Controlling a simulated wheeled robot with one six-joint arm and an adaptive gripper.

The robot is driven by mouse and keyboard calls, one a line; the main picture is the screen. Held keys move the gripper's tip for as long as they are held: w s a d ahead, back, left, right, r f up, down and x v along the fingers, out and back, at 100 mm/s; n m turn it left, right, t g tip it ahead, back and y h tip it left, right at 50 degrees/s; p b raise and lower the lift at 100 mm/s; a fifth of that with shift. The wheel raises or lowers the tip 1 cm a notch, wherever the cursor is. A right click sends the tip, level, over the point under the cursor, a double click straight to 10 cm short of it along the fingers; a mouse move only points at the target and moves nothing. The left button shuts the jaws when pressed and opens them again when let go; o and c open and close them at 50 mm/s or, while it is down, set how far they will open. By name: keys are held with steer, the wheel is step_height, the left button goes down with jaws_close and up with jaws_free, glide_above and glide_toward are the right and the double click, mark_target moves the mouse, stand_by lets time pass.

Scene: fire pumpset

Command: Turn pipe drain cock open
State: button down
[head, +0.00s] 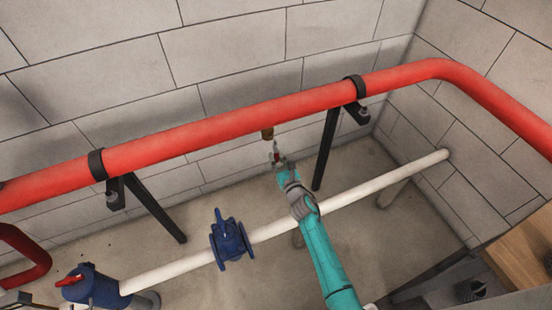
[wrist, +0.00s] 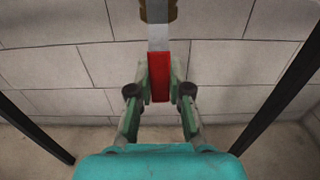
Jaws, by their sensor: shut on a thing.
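The pipe drain cock shows in the head view as a brass fitting (head: 267,133) under the red pipe (head: 225,122). In the wrist view the brass body (wrist: 158,8) is at the top edge, with a metal stem below it and a red lever handle (wrist: 159,76) hanging straight down. My gripper (wrist: 160,72) has its two green fingers on either side of the red handle, shut on it. In the head view my gripper (head: 277,160) is just below the brass fitting, and it partly hides the handle.
Black brackets (head: 326,145) carry the red pipe along the block wall. A white pipe (head: 370,188) with a blue valve (head: 230,240) runs below. Another blue fitting with a red handle (head: 73,280) is at lower left. A wooden surface (head: 520,252) is at right.

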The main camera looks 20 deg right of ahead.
steer(key=shift+w+r, duration=0.15)
steer(key=shift+r, duration=0.2)
steer(key=c, duration=1.2)
jaws_free()
steer(key=shift+o, duration=0.7)
steer(key=shift+f, duration=0.2)
steer(key=shift+s+f, duration=0.1)
steer(key=shift+s, duration=0.6)
steer(key=s, duration=1.1)
steer(key=shift+r, duration=0.2)
steer(key=shift+w, duration=0.1)
